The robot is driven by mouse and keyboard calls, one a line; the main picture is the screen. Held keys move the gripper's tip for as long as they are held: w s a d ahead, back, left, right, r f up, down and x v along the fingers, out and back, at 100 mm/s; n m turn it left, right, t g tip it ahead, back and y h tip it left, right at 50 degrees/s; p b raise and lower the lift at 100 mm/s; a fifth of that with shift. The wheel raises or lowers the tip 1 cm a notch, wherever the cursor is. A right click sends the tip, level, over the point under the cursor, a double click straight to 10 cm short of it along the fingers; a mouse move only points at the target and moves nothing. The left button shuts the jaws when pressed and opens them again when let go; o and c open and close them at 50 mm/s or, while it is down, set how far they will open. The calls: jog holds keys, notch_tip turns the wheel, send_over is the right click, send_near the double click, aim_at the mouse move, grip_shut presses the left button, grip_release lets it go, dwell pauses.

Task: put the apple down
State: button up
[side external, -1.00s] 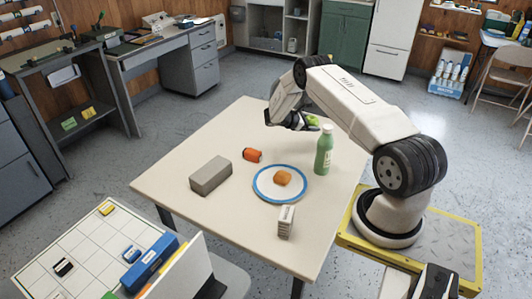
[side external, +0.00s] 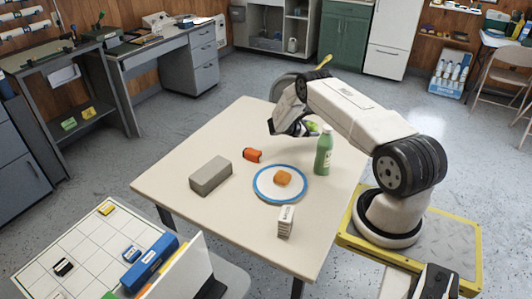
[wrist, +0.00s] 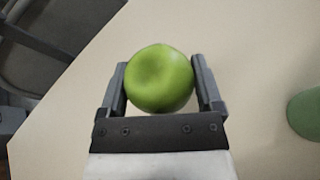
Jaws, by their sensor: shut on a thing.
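A green apple (wrist: 160,78) is held between the two fingers of my gripper (wrist: 162,85) in the wrist view, with the pale table (wrist: 262,45) beneath it. In the side view the apple (side external: 313,127) shows only in part beside my gripper (side external: 303,129), at the far right part of the table (side external: 215,240). My arm hides much of the gripper there. I cannot tell whether the apple touches the table.
A green bottle (side external: 323,152) stands close to my gripper; its edge shows in the wrist view (wrist: 304,114). A blue-rimmed plate (side external: 262,194) holds an orange-brown item (side external: 283,178). The far left table is clear.

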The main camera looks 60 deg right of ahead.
aim_at(309, 146)
jog(key=shift+f, duration=0.55)
jog(key=shift+f, duration=0.1)
jog(key=shift+f, duration=1.95)
jog(key=shift+f, duration=0.15)
jog(key=o, duration=1.1)
jog(key=shift+o, duration=0.2)
jog(key=v, duration=1.2)
